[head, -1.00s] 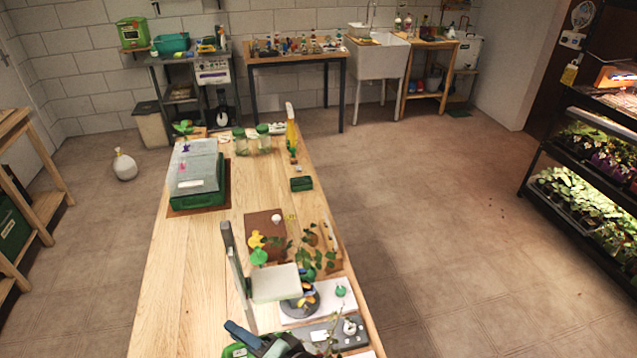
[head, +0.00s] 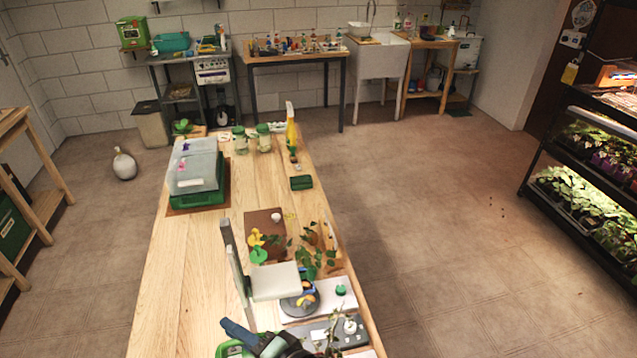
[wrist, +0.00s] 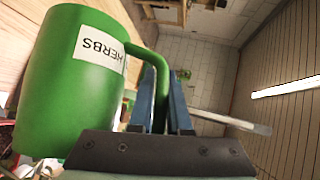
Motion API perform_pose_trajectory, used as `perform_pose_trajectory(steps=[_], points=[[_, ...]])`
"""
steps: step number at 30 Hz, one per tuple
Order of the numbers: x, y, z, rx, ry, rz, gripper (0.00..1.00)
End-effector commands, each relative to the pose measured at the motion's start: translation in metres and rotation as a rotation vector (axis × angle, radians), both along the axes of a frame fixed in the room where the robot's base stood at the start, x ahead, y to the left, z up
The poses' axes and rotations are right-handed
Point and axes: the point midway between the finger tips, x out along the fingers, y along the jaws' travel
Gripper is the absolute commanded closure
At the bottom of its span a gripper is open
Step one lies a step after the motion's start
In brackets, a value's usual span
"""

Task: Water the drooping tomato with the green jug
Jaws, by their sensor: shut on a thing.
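The green jug (wrist: 75,80) fills the left of the wrist view, tilted, with a white label reading "HERBS". My gripper (wrist: 163,100) has its blue fingers closed on the jug's handle (wrist: 160,75). In the head view my gripper (head: 252,341) is at the bottom edge, with part of the green jug (head: 230,349) beside it. Leafy plants (head: 312,262) hang over the bench's right side, and a thin-stemmed plant (head: 329,335) is just right of my gripper. I cannot tell for sure which is the drooping tomato. The jug's contents are hidden.
A grey upright post with a pale plate (head: 275,281) stands just beyond my gripper. A round dark dish (head: 299,304) is near it. The bench's left side (head: 180,285) is clear.

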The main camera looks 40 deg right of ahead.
Motion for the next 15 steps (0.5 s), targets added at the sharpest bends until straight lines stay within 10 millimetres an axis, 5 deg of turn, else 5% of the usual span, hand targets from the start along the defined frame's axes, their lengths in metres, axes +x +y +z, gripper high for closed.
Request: perform_pose_trajectory(steps=[15], points=[[-0.0009,-0.0026,0.0048,0.036,-0.028,0.0,1.0]])
